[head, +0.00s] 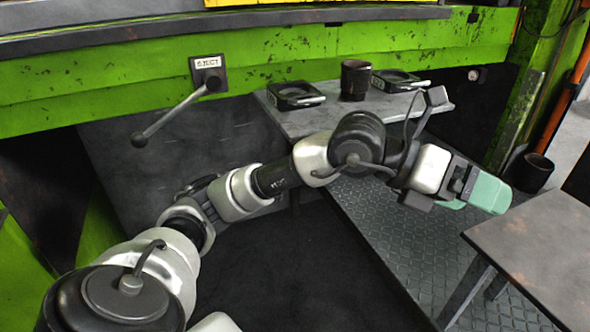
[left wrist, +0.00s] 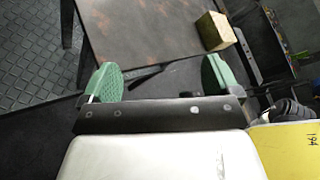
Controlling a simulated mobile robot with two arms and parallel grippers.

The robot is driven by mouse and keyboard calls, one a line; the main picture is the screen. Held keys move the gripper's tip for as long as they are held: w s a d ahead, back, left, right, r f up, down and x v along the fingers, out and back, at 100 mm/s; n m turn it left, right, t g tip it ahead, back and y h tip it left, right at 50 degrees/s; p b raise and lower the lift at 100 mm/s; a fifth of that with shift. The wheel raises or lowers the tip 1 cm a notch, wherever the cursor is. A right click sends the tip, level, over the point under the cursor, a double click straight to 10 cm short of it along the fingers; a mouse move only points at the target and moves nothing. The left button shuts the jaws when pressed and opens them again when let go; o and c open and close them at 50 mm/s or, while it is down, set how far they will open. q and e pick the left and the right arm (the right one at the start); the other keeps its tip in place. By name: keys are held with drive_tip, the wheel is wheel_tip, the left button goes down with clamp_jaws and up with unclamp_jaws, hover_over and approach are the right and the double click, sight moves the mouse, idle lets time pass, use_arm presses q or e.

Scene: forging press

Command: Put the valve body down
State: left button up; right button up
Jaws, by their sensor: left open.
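No object is plainly recognisable as the valve body. A dark upright cylinder (head: 355,80), which may be it, stands on the grey shelf (head: 440,105) under the green press, between two black holders. My left gripper (head: 478,193) has green fingers and reaches out to the right, in front of the shelf and near the brown table. In the left wrist view the left gripper (left wrist: 160,82) is open, its two fingers wide apart with nothing between them. The cylinder is well behind it, apart from it. My right gripper is not in view.
The black holders (head: 296,95) (head: 400,81) flank the cylinder. An eject lever (head: 170,118) juts from the green press (head: 290,45). The brown table (head: 545,240) at right bears a yellowish block (left wrist: 214,30). A dark bin (head: 531,174) stands behind the table.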

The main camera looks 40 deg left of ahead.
use_arm(q)
drive_tip(key=s+d+r+n+h, duration=0.2)
drive_tip(key=s+d+h, duration=0.15)
drive_tip(key=h, duration=0.25)
drive_tip(key=w+a+f+n+t+y, duration=0.15)
drive_tip(key=a+n+t+y, duration=0.4)
drive_tip(key=n+t, duration=0.55)
drive_tip(key=w+a+f+n+t+y, duration=0.1)
drive_tip(key=a+f+n+t+y, duration=0.35)
drive_tip(key=n, duration=0.95)
drive_tip(key=a+f+n+g+y, duration=0.3)
drive_tip(key=a+f+n+y, duration=0.2)
drive_tip(key=f+n+y, duration=0.4)
drive_tip(key=s+a+f+n+g+y, duration=0.2)
drive_tip(key=s+f+g, duration=0.55)
drive_tip(key=f, duration=0.55)
drive_tip(key=s+d+f+g+h, duration=0.2)
drive_tip(key=s+f+g, duration=0.5)
drive_tip(key=s, duration=0.6)
drive_tip(key=shift+s+d+f+g, duration=0.2)
drive_tip(key=shift+f+g, duration=0.2)
drive_tip(key=shift+f, duration=0.45)
drive_tip(key=shift+c, duration=0.3)
